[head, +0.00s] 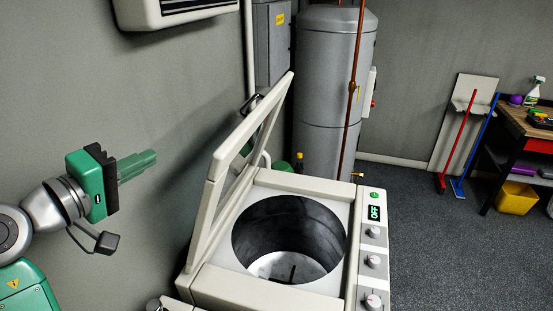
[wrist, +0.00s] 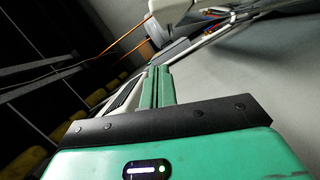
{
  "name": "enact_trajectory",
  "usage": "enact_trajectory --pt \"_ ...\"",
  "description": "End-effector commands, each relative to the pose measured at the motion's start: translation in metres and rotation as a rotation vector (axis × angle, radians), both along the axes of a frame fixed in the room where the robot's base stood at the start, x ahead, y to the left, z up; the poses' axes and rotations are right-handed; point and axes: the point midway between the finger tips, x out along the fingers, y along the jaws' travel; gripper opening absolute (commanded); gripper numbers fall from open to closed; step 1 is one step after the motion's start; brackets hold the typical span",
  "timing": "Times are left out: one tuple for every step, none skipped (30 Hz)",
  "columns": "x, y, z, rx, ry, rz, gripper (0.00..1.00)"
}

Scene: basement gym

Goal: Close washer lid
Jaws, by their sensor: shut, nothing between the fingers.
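The washer (head: 205,284) is a white top-loader with its round metal drum (head: 290,240) showing. Its lid (head: 228,160) is a pale frame that stands raised and tilted on the left side of the washer, so the opening is uncovered. My gripper (head: 150,163) is at the left in the head view, shut and empty. Its green fingers point right toward the raised lid, with a gap between them and it. In the wrist view the shut fingers (wrist: 157,85) show at the centre; a pale edge beside them may be the lid, but I cannot tell.
A control panel (head: 374,250) with knobs and an OFF display runs along the washer's right side. A grey tank (head: 325,90) and copper pipe stand behind. A white wall unit (head: 175,10) hangs above. The floor to the right (head: 440,240) is open.

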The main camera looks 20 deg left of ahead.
Motion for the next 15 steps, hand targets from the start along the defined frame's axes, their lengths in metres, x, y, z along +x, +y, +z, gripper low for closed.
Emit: enact_trajectory --pt "0.000 0.001 0.000 -0.002 0.000 0.000 0.00" --pt "0.000 0.000 0.001 -0.002 0.000 -0.001 0.00" --pt "0.002 -0.001 0.001 -0.001 0.000 -0.001 0.00" --pt "0.004 -0.002 0.001 -0.001 0.000 -0.002 0.00" --pt "0.007 -0.002 0.002 0.000 0.000 -0.002 0.00" --pt "0.012 -0.004 0.002 -0.001 -0.001 -0.003 0.00" --pt "0.017 -0.005 0.002 0.000 0.000 -0.002 0.00" --pt "0.022 -0.007 0.002 0.001 0.000 -0.003 0.00" --pt "0.031 -0.009 0.001 0.001 0.000 -0.003 0.00" --pt "0.037 -0.011 0.001 0.001 0.000 -0.003 0.00" --pt "0.044 -0.012 0.001 0.001 0.000 -0.003 0.00" --pt "0.052 -0.014 0.000 0.002 0.000 -0.002 0.00" --pt "0.059 -0.016 -0.001 0.002 0.000 -0.002 0.00" --pt "0.065 -0.017 -0.001 0.002 0.000 -0.002 0.00" --pt "0.074 -0.020 -0.002 0.002 0.001 -0.002 0.00"
